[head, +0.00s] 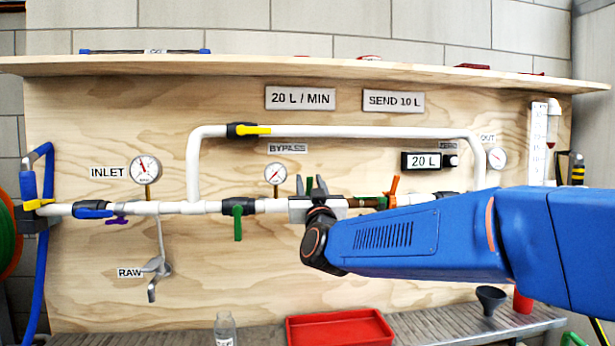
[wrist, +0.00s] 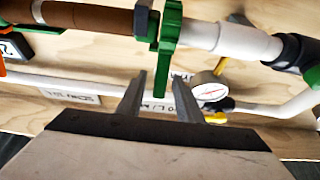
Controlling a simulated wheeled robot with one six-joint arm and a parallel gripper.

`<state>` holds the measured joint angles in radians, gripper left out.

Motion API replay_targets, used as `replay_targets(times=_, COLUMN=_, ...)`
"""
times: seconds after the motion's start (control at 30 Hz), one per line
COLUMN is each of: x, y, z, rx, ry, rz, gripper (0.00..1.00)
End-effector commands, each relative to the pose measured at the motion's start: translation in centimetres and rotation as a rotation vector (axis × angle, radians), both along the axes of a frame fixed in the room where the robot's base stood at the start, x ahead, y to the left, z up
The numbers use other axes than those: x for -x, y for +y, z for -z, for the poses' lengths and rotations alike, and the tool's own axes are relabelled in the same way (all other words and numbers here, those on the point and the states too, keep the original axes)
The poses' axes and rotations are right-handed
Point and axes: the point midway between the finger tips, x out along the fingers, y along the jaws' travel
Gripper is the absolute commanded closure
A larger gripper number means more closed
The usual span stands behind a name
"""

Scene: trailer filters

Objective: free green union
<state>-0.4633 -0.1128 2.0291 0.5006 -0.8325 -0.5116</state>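The green union (wrist: 168,30) sits on the pipe line between the brown filter body (wrist: 95,18) and a white pipe fitting (wrist: 245,42). Its green wing points down between my fingers in the wrist view. In the wrist view my gripper (wrist: 160,76) is open, with one finger on each side of the wing. I cannot tell whether either finger touches it.
An orange union (head: 392,190) is right of my gripper. A green-handled valve (head: 238,212) is left, with a gauge (head: 276,174) above the pipe. The bypass pipe (head: 340,132) runs overhead. A red tray (head: 340,329) lies on the bench below.

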Motion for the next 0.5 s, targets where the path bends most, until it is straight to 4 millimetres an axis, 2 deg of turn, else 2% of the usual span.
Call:
replay_targets(times=0.2, x=-2.8, y=0.2, z=-1.1, rx=-0.001, ry=0.000, rz=0.001, gripper=0.67)
replay_targets(times=0.5, x=-4.0, y=0.3, z=-1.7, rx=-0.001, ry=0.000, rz=0.000, gripper=0.67)
